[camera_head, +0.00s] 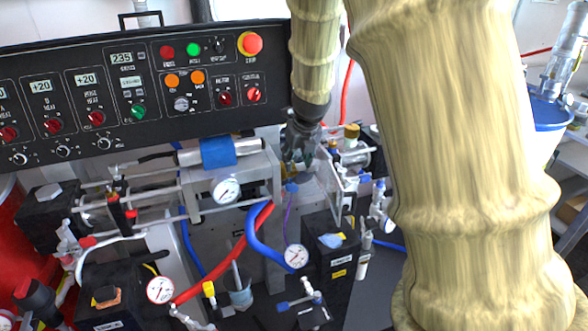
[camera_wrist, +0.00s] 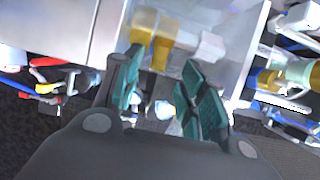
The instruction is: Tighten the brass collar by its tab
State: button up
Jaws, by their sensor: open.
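My gripper (camera_head: 300,158) hangs down beside the machine's front, below the control panel. In the wrist view my gripper (camera_wrist: 160,88) is open, its green-padded fingers apart with nothing held between them. A brass-yellow part (camera_wrist: 150,42), apparently the brass collar, shows just beyond the fingers inside a pale metal frame. In the head view my gripper and arm hide most of that spot. Another brass fitting (camera_wrist: 268,80) is at the right of the wrist view. A brass cap (camera_head: 352,131) stands right of my gripper in the head view.
The black control panel (camera_head: 130,90) is close behind and left of my gripper. A metal frame (camera_head: 340,185) stands close on the right. A blue hose (camera_head: 262,240), a red hose (camera_head: 225,265) and gauges (camera_head: 228,190) crowd the left and below. A blue-lidded drum (camera_head: 548,115) is far right.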

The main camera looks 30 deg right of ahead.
aim_at(294, 170)
jog(key=shift+x, duration=2.65)
jog(key=shift+a, duration=0.1)
grip_shut()
